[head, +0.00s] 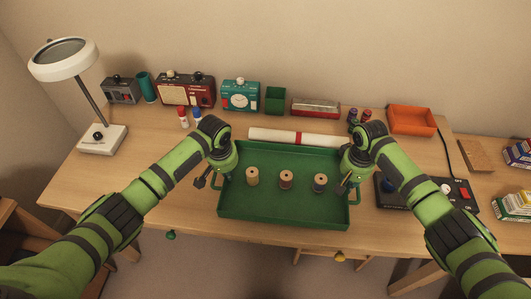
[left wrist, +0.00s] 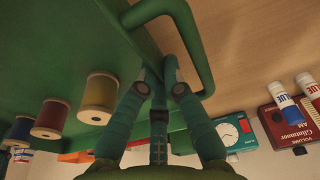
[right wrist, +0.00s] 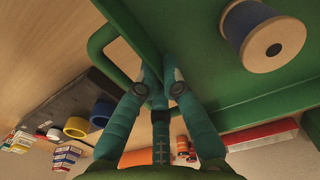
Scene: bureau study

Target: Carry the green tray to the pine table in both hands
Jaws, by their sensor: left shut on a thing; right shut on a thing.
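The green tray (head: 285,208) is level in front of me, over the front part of the wooden desk (head: 120,165). Three thread spools stand upright in a row in it: a yellowish one (head: 252,176), a reddish-brown one (head: 286,180) and a blue one (head: 320,183). My left gripper (head: 215,180) is shut on the tray's left handle, which shows in the left wrist view (left wrist: 205,50). My right gripper (head: 351,184) is shut on the right handle, seen in the right wrist view (right wrist: 98,42). I cannot tell whether the tray touches the desk.
A white paper roll with a red band (head: 300,137) lies behind the tray. A lamp (head: 100,138), radio (head: 186,90), clock (head: 240,96) and orange bin (head: 411,120) stand along the back. A dark device with a red switch (head: 464,194) is at right. The desk's left is mostly clear.

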